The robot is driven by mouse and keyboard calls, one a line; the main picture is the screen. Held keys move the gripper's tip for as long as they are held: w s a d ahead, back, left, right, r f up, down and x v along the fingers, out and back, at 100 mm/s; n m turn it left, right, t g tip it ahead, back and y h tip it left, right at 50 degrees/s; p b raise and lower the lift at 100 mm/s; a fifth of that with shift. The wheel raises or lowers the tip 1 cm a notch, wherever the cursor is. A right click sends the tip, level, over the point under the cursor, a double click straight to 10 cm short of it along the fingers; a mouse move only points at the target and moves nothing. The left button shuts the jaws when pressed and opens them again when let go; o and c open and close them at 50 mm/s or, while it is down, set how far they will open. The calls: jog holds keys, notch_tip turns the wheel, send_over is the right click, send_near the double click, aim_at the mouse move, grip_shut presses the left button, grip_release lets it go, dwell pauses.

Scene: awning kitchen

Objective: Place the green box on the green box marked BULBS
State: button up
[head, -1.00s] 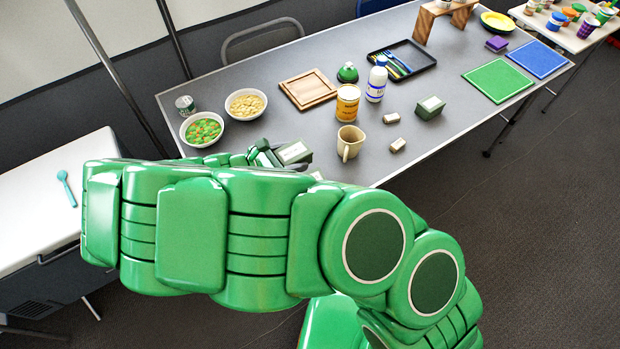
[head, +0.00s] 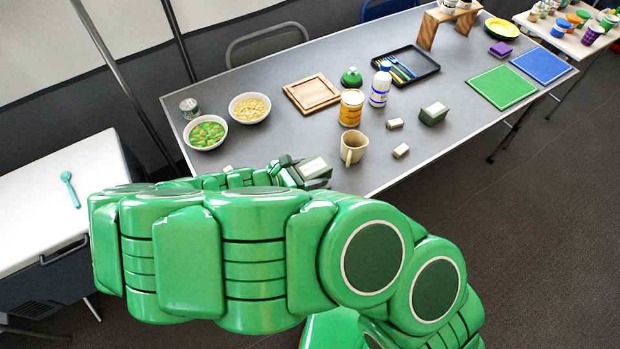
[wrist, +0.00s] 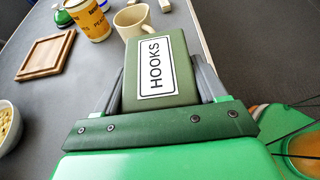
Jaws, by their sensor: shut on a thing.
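My gripper (wrist: 165,85) is shut on a green box (wrist: 160,65), with one grey finger along each side. The box's white label reads HOOKS in the wrist view. In the head view the held box (head: 314,167) shows beyond my green arm, at the table's near edge; its height above the table is hard to tell. A second green box (head: 433,114) with a pale top stands on the table to the right. Its marking is too small to read, and it is apart from the held box.
A beige mug (head: 353,150) stands close beyond the held box. A yellow can (head: 351,108), a white bottle (head: 380,88) and small pale boxes (head: 401,151) stand near the second green box. Two bowls (head: 206,133) are at left. Clear table lies right of the second box.

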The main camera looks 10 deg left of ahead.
jog(key=shift+f, duration=1.65)
jog(key=shift+f, duration=0.1)
jog(key=o, duration=1.1)
jog(key=v, duration=1.2)
